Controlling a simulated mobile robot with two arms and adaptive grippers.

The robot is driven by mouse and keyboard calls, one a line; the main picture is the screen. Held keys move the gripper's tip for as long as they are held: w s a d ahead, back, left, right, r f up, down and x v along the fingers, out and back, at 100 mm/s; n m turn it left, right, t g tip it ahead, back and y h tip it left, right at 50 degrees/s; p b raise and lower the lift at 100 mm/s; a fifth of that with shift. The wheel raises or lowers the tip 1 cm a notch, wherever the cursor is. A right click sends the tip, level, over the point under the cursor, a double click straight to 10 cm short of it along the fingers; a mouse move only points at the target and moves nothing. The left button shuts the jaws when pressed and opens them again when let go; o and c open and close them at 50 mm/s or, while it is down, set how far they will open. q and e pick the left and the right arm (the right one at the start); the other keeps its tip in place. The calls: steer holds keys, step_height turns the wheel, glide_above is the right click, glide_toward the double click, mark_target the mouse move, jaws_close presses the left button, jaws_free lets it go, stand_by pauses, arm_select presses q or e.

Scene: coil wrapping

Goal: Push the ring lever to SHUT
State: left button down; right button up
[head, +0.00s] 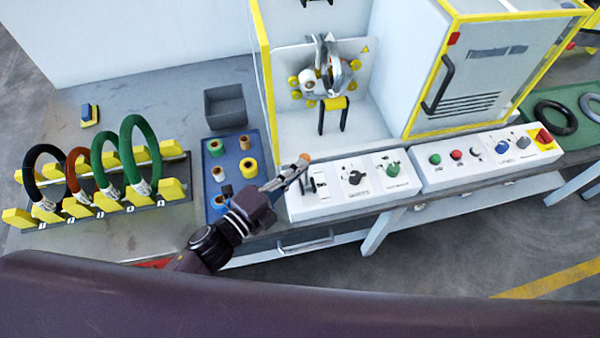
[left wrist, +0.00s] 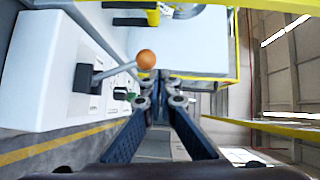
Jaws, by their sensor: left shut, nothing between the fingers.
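The ring lever is a grey stick with an orange ball knob (head: 304,158) on the left white control panel (head: 345,203). In the left wrist view the orange knob (left wrist: 147,59) and its stem show just ahead and left of my fingertips. My left gripper (head: 290,175) is shut and empty, with its fingertips close beside the knob. Whether they touch the knob I cannot tell. In the left wrist view the closed fingers (left wrist: 163,80) point toward the machine. The lever's markings are too small to read. My right gripper is not in view.
A blue tray (head: 233,178) with several spools and a rack of coils (head: 105,195) lie to the left. A second button panel (head: 485,155) stands right.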

arm_select(q)
steer(key=shift+w+a, duration=0.2)
steer(key=shift+w, duration=0.35)
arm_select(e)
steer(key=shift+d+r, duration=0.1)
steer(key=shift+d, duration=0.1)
